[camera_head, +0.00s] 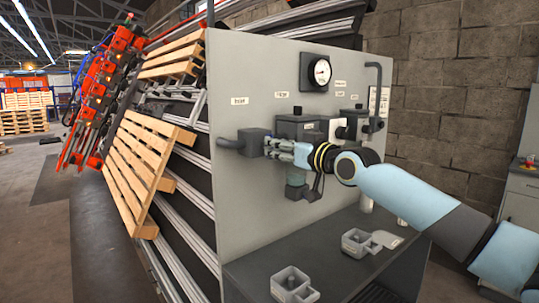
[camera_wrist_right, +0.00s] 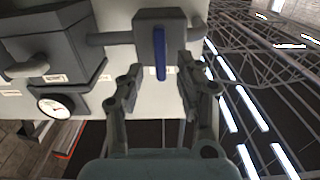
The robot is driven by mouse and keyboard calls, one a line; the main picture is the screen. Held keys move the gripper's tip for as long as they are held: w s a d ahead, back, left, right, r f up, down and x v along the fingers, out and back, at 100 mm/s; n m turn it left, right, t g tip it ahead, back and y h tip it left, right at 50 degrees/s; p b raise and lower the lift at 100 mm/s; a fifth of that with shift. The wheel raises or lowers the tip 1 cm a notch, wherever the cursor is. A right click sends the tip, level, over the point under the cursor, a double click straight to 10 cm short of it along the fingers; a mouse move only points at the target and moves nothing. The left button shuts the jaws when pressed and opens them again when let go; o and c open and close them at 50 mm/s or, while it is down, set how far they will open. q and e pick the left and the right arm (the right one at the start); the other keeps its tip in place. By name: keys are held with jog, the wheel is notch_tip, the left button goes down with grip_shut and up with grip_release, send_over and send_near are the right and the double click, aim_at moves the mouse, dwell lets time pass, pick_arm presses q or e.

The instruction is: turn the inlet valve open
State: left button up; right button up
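A dark grey valve block (camera_head: 253,141) with a pipe stub on its left sits on the left of the grey panel, under a small label too small to read. In the right wrist view the block (camera_wrist_right: 172,24) carries a narrow blue lever (camera_wrist_right: 160,58). My right gripper (camera_head: 272,147) is at the block's right side in the head view. In the wrist view its fingers (camera_wrist_right: 158,80) are spread, with the lever showing between the tips; contact is not clear. A small grey shape (camera_head: 4,148) at the head view's left edge looks like my left gripper's tips.
A round gauge (camera_head: 319,74) and other dark fittings (camera_head: 297,126) are on the panel (camera_head: 240,75). A dark shelf (camera_head: 330,255) below holds small grey trays (camera_head: 292,285). Wooden pallets (camera_head: 140,160) and red gantry tooling (camera_head: 103,85) stand left.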

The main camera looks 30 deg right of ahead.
jog(key=shift+w+a, duration=0.2)
jog(key=shift+w, duration=1.85)
grip_shut()
